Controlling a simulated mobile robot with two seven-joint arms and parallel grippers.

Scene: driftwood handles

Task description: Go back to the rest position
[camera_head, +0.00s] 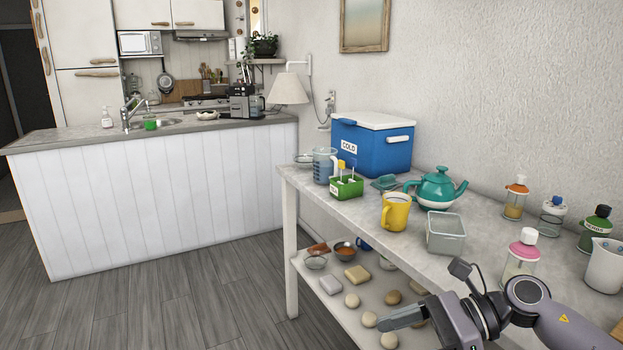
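My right gripper (388,321) comes in from the lower right, in front of the table and over its lower shelf. Its fingers point left and show side-on as one grey shape, so I cannot tell whether they are apart. No object shows at its tips. My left gripper is not in view.
The table (300,190) holds a blue cooler (371,150), a green rack (346,188), a yellow mug (396,212), a teal teapot (436,188), a clear container (445,234) and several bottles. Its lower shelf (318,300) holds stones and bowls. The floor (170,310) at left is clear.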

